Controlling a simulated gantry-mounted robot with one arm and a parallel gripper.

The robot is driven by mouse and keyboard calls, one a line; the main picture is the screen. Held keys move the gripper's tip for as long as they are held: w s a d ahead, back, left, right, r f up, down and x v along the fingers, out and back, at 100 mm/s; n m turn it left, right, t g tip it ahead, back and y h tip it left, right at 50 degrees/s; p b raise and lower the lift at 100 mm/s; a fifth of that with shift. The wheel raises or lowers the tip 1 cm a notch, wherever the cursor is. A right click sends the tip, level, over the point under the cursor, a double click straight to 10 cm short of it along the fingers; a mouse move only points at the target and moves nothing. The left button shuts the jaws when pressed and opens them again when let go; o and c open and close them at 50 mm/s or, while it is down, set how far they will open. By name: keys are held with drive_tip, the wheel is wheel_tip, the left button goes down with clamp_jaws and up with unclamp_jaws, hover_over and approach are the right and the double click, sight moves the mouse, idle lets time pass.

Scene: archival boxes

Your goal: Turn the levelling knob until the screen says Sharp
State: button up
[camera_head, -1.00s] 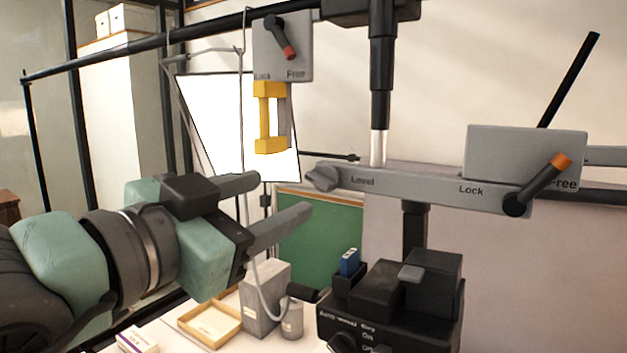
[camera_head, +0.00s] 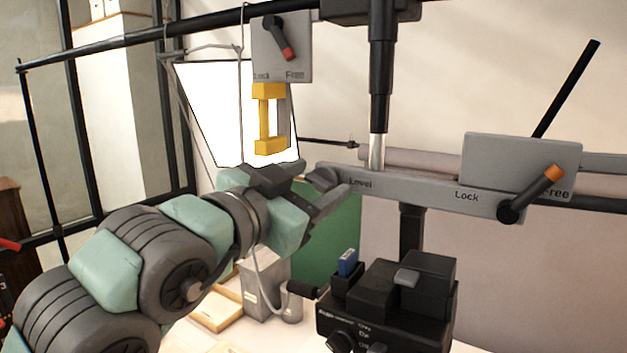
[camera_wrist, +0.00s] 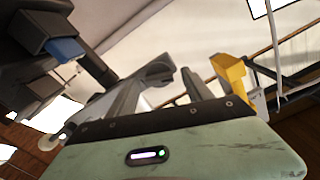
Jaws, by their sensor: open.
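The levelling knob (camera_head: 322,178) is a grey knob at the left end of the grey bar marked Level (camera_head: 400,188). My gripper (camera_head: 325,178) is open at the knob, one finger above and left of it, the other below and right. In the wrist view the knob (camera_wrist: 160,68) shows just beyond and between my fingers (camera_wrist: 160,95). I cannot tell whether they touch it. No screen showing Sharp is readable in these views.
A black camera unit (camera_head: 385,300) hangs below the bar. A Lock/Free plate (camera_head: 525,165) with an orange-tipped lever stands right. A yellow handle (camera_head: 270,145) hangs above my gripper near a white panel (camera_head: 210,110). Boxes (camera_head: 255,285) stand on the table below.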

drive_tip(key=shift+c, duration=0.2)
clamp_jaws()
idle(0.3)
drive_tip(key=shift+f+b, duration=0.15)
drive_tip(key=shift+b, duration=0.4)
